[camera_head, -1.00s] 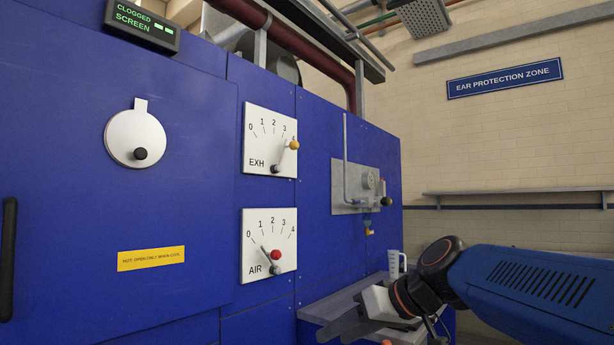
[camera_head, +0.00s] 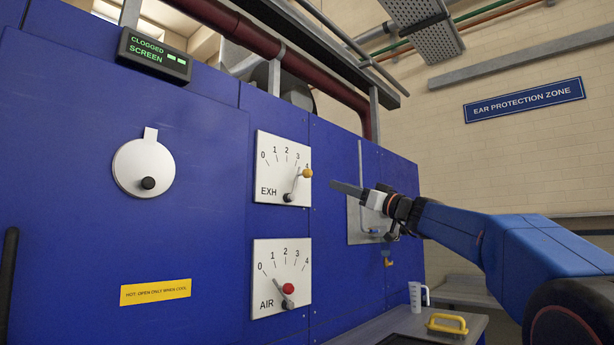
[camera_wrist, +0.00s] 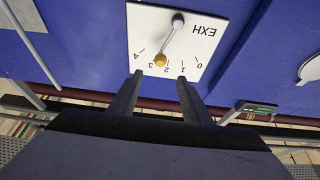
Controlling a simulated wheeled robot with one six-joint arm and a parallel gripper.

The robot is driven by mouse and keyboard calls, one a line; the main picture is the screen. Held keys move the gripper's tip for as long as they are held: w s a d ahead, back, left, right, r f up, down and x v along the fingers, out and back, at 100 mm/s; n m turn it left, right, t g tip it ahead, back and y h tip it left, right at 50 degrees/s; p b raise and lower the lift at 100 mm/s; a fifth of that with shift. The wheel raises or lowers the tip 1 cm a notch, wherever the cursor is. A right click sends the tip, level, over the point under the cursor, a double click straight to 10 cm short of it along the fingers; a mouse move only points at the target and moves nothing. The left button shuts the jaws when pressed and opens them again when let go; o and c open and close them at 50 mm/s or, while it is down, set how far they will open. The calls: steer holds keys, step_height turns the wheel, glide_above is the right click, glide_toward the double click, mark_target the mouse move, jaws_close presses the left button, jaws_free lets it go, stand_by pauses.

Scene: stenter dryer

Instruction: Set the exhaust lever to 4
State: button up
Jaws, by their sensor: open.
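The exhaust dial, a white plate marked EXH (camera_head: 282,168) with a 0 to 4 scale, is on the blue machine front. Its lever (camera_head: 296,185) has a yellow knob (camera_head: 307,173) and slants up and right. In the head view the knob appears by the 4; in the wrist view the plate (camera_wrist: 200,22) is upside down and the knob (camera_wrist: 159,60) lies near the 3, short of the 4. My gripper (camera_head: 345,188) is open and empty, just right of the knob in the head view. In the wrist view the fingertips (camera_wrist: 160,76) straddle the knob's line, apart from it.
Below is the AIR dial (camera_head: 262,262) with a red-knobbed lever (camera_head: 288,288). A grey fixture plate (camera_head: 356,222) sits behind my gripper. A pipe (camera_head: 290,62) runs above.

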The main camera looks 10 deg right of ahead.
mark_target(311, 175)
steer(key=x, duration=1.6)
steer(key=shift+a, duration=0.1)
